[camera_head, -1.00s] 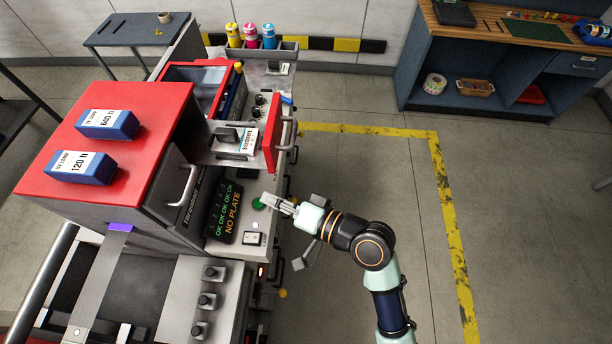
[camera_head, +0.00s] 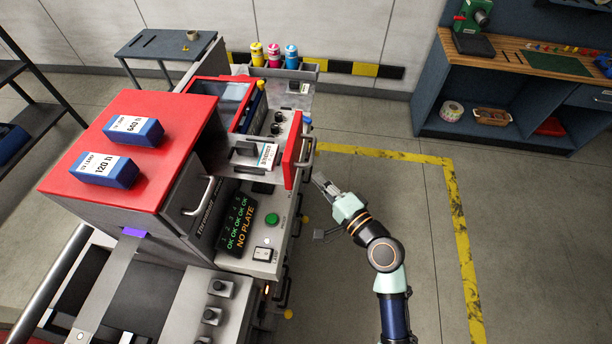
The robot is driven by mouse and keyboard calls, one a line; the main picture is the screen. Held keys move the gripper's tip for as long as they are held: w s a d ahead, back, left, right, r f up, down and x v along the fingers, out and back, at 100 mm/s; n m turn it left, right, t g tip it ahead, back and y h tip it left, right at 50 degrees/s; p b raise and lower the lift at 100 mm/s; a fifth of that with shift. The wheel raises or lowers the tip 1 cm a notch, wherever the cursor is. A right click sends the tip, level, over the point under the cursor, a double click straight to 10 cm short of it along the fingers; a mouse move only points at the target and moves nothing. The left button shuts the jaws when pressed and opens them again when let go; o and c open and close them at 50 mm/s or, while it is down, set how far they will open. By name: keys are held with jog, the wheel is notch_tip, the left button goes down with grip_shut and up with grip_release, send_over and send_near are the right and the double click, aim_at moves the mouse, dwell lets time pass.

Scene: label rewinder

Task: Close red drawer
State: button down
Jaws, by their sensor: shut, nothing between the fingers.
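The red drawer (camera_head: 291,150) stands pulled out of the machine's front. Its red front panel faces right and carries a grey bar handle (camera_head: 308,146). A white-labelled plate (camera_head: 267,155) lies in the drawer. My gripper (camera_head: 318,180) is shut and empty. It is just below and to the right of the red front and its handle in the picture, with its fingers pointing up and left. I see no clear contact between the fingers and the drawer.
The machine's red-topped cabinet (camera_head: 130,150) carries two blue UV lamp boxes. A panel with a green button (camera_head: 272,219) and a display reading "NO PLATE" (camera_head: 238,222) is below the drawer. Open floor (camera_head: 385,185) with yellow tape lies to the right. A workbench (camera_head: 500,105) stands at the back right.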

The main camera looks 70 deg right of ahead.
jog(key=shift+w+a+p, duration=0.25)
jog(key=shift+w+a, duration=0.05)
jog(key=shift+w, duration=0.6)
jog(key=shift+w+a+p, duration=0.2)
jog(key=shift+w+a, duration=0.1)
jog(key=shift+w, duration=0.6)
jog(key=shift+w, duration=0.15)
